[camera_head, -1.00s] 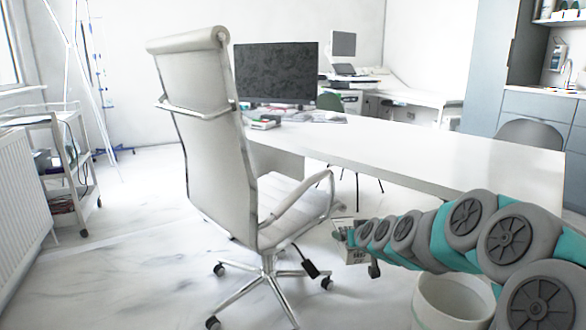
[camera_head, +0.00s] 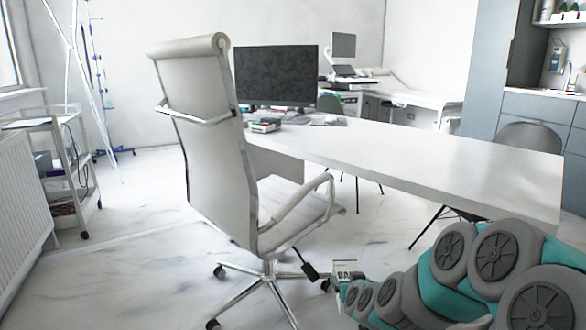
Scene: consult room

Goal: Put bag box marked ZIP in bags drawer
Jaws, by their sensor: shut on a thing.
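My gripper (camera_head: 347,290) is at the end of my arm at the lower right, low in front of the desk and just right of the chair's base. It is shut on a small pale box (camera_head: 345,268), which sticks up above the fingers. Dark print starting like "BA" shows on the box; I cannot read ZIP on it. The fingertips are small and partly hidden by the box and arm. Closed blue-grey drawer fronts (camera_head: 535,108) stand at the far right beyond the desk. I cannot tell whether the bags drawer is among them.
A white office chair (camera_head: 205,140) stands left of my gripper. A long white desk (camera_head: 420,150) with a monitor (camera_head: 276,74) crosses the middle. A grey chair (camera_head: 528,138) is behind its right end. A white trolley (camera_head: 75,165) stands at left. Floor between is open.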

